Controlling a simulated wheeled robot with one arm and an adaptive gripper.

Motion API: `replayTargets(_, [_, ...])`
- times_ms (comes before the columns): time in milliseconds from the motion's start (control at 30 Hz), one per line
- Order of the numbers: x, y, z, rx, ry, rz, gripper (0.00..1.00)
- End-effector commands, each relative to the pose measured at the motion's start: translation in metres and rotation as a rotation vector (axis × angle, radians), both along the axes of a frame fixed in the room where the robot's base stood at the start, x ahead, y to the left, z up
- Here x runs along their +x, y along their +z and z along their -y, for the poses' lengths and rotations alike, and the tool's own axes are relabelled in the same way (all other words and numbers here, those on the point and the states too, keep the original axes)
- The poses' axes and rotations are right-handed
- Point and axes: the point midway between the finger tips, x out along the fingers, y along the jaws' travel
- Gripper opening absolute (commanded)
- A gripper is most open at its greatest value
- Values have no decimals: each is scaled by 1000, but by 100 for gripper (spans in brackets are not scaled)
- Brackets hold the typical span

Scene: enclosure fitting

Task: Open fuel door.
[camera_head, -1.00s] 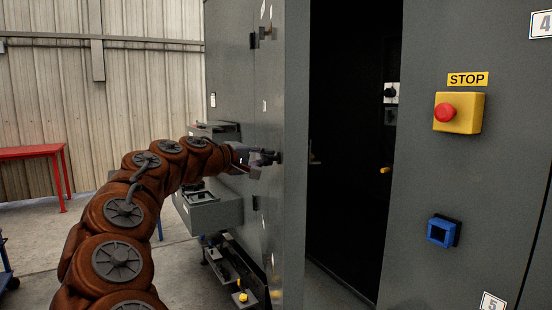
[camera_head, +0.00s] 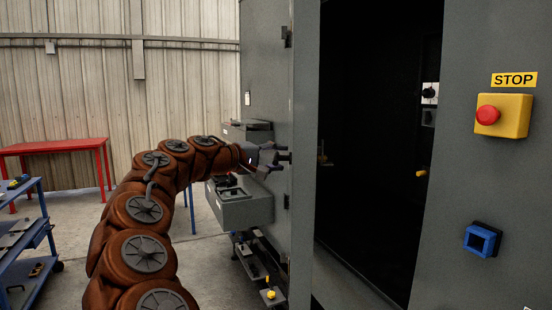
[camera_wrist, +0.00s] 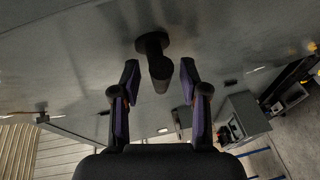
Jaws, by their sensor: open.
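A large grey panel (camera_wrist: 80,65) with a dark round-based knob (camera_wrist: 160,73) fills the upper wrist view. I cannot tell from the frames whether this panel is the fuel door. My gripper (camera_wrist: 158,80) is open, its two purple-lined fingers on either side of the knob, with gaps between them and it. In the head view my gripper (camera_head: 276,160) is at the grey enclosure's left side (camera_head: 303,120), by a small dark knob (camera_head: 285,156). Whether the fingers touch the panel cannot be told.
A dark doorway (camera_head: 370,130) opens to the right. A yellow box with a red stop button (camera_head: 488,115) and a blue square socket (camera_head: 481,240) are on the right wall. A blue cart (camera_head: 40,235) and red table (camera_head: 60,146) stand left.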

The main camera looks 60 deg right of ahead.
Motion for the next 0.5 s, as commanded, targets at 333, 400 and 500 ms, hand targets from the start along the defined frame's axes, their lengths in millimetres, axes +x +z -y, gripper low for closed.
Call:
replayTargets(333, [4,1,-7,0,3,-1,44])
replayTargets(400, [8,2,-14,-1,2,-1,44])
replayTargets(500, [14,5,-29,-2,4,0,44])
